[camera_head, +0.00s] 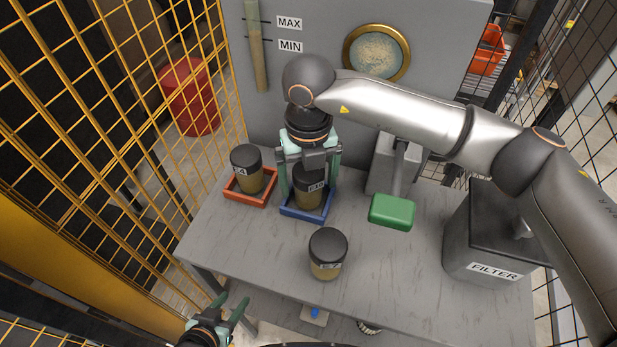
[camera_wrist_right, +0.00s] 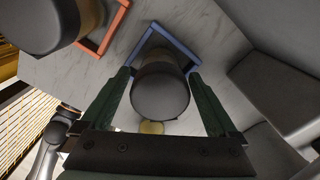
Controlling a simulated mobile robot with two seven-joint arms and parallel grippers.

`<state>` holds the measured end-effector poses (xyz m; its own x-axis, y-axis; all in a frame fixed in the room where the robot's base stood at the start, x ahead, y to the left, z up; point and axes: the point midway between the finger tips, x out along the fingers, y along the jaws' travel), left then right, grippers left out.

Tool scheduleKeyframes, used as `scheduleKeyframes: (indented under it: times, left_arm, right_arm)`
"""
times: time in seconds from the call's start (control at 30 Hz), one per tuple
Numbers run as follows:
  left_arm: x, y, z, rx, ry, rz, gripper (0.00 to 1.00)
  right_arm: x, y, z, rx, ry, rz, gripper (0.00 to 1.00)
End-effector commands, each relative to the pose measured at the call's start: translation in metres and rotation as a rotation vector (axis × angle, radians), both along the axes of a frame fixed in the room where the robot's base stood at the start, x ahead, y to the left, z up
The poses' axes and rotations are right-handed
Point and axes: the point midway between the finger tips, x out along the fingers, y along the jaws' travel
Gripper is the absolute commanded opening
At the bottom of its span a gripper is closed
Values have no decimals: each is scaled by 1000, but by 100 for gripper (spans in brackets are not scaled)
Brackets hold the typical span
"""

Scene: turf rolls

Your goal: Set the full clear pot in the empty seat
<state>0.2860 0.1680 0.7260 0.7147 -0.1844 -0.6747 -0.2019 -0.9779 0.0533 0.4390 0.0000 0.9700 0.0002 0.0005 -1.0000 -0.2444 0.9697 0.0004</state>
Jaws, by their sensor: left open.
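A dark-lidded clear pot (camera_head: 309,190) with brownish contents stands upright in the blue seat (camera_head: 302,213); its label is hard to read. It also shows in the right wrist view (camera_wrist_right: 160,92). My right gripper (camera_head: 309,180) is around this pot from above, open, with a finger on each side and small gaps. A similar pot (camera_head: 247,172) stands in the red seat (camera_head: 262,197) to the left. A third pot (camera_head: 327,254) with brownish contents stands upright on the bare table in front. My left gripper (camera_head: 236,306) is open and empty below the table's front left edge.
The grey table (camera_head: 240,240) is clear left and right of the front pot. A green pad (camera_head: 392,211) on a grey bracket and a FILTER box (camera_head: 493,250) stand to the right. A grey panel with a round gold-rimmed window (camera_head: 376,53) rises behind. Yellow mesh fencing bounds the left.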

Motion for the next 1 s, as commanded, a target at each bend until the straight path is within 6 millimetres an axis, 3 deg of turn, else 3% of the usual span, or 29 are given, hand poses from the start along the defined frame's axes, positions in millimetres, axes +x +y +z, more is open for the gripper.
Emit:
scheduleKeyframes:
  times: [0.4,0.8,1.0]
  left_arm:
    - [1,0,3,0,-2,0,50]
    - [1,0,-5,0,-2,-1,50]
    - [1,0,-7,0,-2,-1,50]
  right_arm:
    - [1,0,9,2,-3,0,100]
    - [1,0,91,2,-4,0,100]
    - [0,0,117,0,-2,-1,100]
